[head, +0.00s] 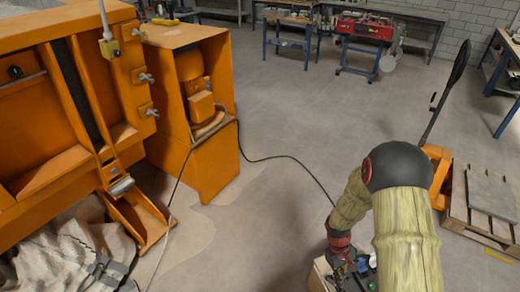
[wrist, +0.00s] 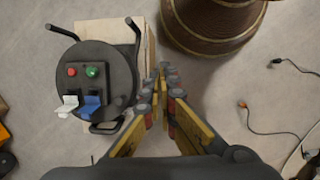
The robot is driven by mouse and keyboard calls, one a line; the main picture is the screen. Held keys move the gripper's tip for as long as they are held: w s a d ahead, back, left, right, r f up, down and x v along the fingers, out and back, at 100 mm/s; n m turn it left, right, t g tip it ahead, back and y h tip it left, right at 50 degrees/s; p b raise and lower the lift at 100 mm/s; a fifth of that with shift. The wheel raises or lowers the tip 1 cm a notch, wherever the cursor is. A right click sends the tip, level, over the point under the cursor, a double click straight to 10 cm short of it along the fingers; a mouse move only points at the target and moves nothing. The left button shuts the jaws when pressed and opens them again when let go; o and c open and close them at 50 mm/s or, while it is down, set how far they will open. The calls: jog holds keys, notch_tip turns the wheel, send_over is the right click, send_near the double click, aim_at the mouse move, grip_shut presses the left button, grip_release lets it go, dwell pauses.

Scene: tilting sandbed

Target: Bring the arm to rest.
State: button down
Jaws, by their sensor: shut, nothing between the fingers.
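My gripper (wrist: 165,78) is shut and empty in the wrist view, its fingertips together near the middle. My arm, in a straw-coloured sleeve, reaches down at the lower right of the head view, and my gripper (head: 342,268) is small and partly hidden there. A round black control panel (wrist: 110,68) lies just left of the fingers in the wrist view. It has a red button (wrist: 72,72), a green button (wrist: 92,71), a white lever (wrist: 67,106) and a blue lever (wrist: 91,106). The fingers appear apart from the panel, though the height gap is hard to judge.
The panel sits over a pale box (wrist: 101,33). A brown ribbed round container (wrist: 212,30) stands right of the fingertips. Loose cables (wrist: 268,132) lie on the floor. The orange machine (head: 60,110) fills the left; a pallet (head: 488,205) stands right.

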jog(key=s+a+r+m+t, duration=0.1)
jog(key=s+a+r+t, duration=0.2)
jog(key=r, duration=1.1)
jog(key=s+a+r+m+t+y, duration=0.1)
jog(key=s+a+r+t, duration=0.2)
jog(key=r, duration=1.2)
jog(key=s+a+r+m+t+y, duration=0.1)
jog(key=s+a+r+m+t, duration=0.1)
jog(key=r, duration=1.2)
jog(key=s+a+t, duration=0.1)
jog(key=s+a, duration=0.1)
jog(key=s, duration=0.1)
jog(key=shift+s+a+r, duration=0.2)
jog(key=shift+s+r, duration=0.1)
